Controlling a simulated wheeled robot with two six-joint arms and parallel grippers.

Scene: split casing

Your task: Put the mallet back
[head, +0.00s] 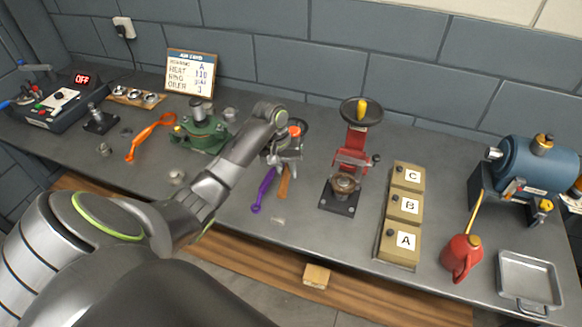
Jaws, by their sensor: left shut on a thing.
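My left gripper (287,157) is in the middle of the bench, its fingers pointing down and shut. A brown wooden handle (284,182), which looks like the mallet's, shows just below the fingers, beside a purple wrench-like tool (264,190). A dark round shape with an orange-red part (295,131) shows right behind the gripper. The gripper and wrist cover much of this spot, so the mallet's head and how it sits in the fingers are not clear. My right gripper is not in view.
A red press (354,150) stands just right of the gripper, then boxes marked C, B and A (404,206). A green fixture (200,136) and an orange tool (150,134) lie left. A red oil can (461,256), metal tray (529,280) and blue motor (535,165) are at right.

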